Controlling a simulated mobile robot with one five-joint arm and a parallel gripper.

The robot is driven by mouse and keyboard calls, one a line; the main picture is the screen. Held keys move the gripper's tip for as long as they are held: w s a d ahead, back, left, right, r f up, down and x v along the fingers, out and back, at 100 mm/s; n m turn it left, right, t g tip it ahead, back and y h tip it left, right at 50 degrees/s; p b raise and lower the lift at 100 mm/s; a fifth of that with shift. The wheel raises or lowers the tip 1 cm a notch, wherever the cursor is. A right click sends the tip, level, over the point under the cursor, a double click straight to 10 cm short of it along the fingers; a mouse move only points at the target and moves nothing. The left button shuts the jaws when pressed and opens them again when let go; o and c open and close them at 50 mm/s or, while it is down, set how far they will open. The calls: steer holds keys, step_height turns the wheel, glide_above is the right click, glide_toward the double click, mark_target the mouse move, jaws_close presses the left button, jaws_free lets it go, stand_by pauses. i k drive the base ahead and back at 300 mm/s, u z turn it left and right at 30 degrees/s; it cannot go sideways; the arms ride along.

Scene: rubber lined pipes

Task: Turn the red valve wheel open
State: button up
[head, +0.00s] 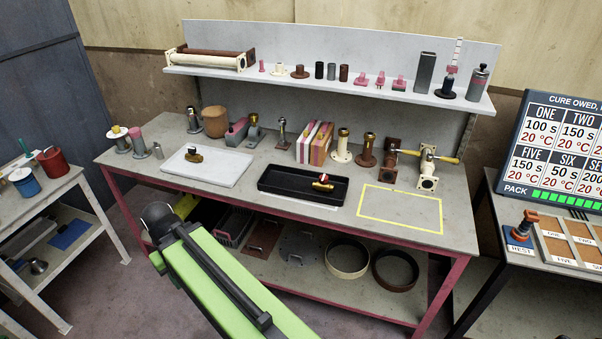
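A small brass fitting with a red part (322,183) lies in the black tray (275,190) on the workbench. The red part may be the valve wheel, but it is too small to tell its shape or how far it is turned. My green arm (225,275) reaches up from the bottom of the view to a dark rounded joint (158,216) in front of the bench's left side. No gripper fingers show. The visible arm is apart from the brass fitting.
A white tray (230,175) with a dark brass piece (193,155) lies left of the black tray. A yellow outline (400,218) marks clear bench top at right. Flanged pipe pieces (428,170) stand behind it. A shelf (340,87) overhangs the back.

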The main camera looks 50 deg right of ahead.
mark_target(324, 178)
steer(key=u, duration=0.05)
steer(key=i, duration=1.05)
steer(key=z, duration=0.4)
